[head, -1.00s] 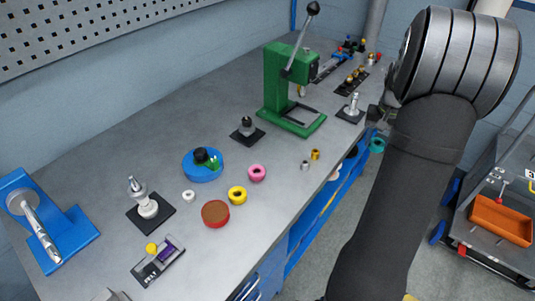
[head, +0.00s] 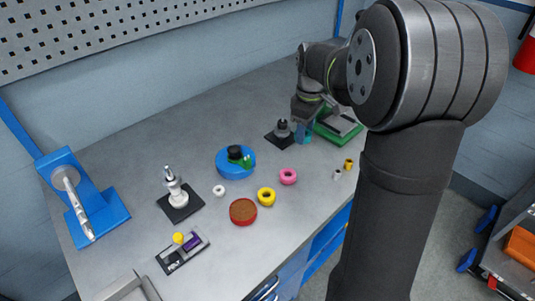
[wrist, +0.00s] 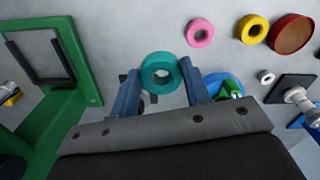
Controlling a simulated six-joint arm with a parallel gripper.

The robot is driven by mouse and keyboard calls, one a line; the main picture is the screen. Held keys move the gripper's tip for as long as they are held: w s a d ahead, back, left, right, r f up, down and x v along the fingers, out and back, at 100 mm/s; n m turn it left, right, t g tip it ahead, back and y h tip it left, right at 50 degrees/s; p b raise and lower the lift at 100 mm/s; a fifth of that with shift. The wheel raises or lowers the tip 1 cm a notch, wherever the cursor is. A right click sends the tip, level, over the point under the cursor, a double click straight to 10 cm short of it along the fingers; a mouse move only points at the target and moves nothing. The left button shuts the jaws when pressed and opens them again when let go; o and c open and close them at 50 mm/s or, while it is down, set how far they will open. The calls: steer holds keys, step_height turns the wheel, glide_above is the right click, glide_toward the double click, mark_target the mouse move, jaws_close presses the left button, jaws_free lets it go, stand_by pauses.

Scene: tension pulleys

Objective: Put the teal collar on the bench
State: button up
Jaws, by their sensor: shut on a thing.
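The teal collar (wrist: 161,73) is a thick ring, held between the two blue fingers of my gripper (wrist: 160,82) in the wrist view. Its hole faces the camera. In the head view my gripper (head: 304,128) points down over the grey bench (head: 215,122), between the green press and a small black stand. The collar is hard to make out there, and I cannot tell how high it is above the bench.
The green press base (head: 338,129) is close on the right, partly hidden by my arm. The black stand (head: 283,133) is close on the left. A pink ring (head: 288,176), yellow ring (head: 266,197) and blue round holder (head: 235,162) lie nearer the front. The back of the bench is bare.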

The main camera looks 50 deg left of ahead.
glide_above(268, 157)
step_height(268, 157, down, 6)
steer(key=shift+d+f, duration=0.15)
steer(key=shift+f, duration=2.1)
steer(key=shift+f, duration=0.2)
steer(key=o, duration=1)
steer(key=shift+r, duration=0.1)
step_height(268, 157, up, 12)
steer(key=shift+r, duration=0.1)
